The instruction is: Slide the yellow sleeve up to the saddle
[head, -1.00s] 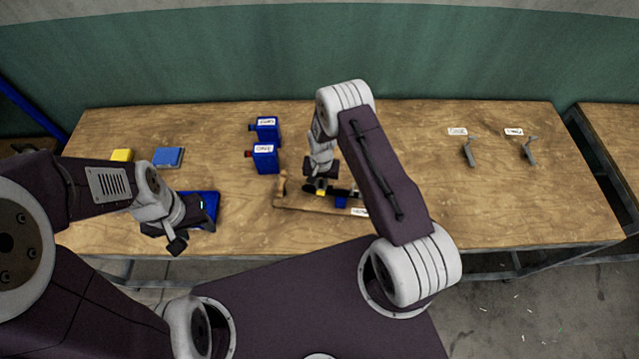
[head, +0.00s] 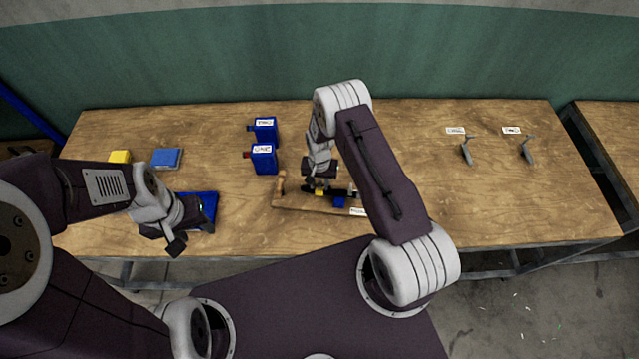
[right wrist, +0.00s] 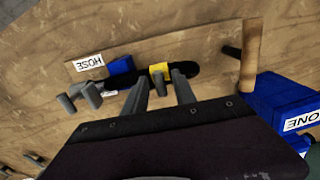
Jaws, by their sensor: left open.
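The yellow sleeve (head: 320,192) sits on a dark hose over a wooden board (head: 290,206). The right wrist view shows the sleeve (right wrist: 159,69) and the black hose (right wrist: 205,69) more closely. A blue block, seemingly the saddle (head: 340,202), is to the right of the sleeve in the head view and to its left in the right wrist view (right wrist: 121,67). A short gap separates them. My right gripper (head: 320,184) is over the hose, its grey fingertips at the sleeve; whether they press on it is unclear. My left gripper (head: 172,240) is open, near the table's front edge.
Two blue containers (head: 264,159) stand behind the board. A wooden peg (right wrist: 251,55) rises at its end. A blue tray (head: 210,205) lies by my left gripper, with a yellow block (head: 120,157) behind. Grey handled tools (head: 467,151) stand at right; table between is clear.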

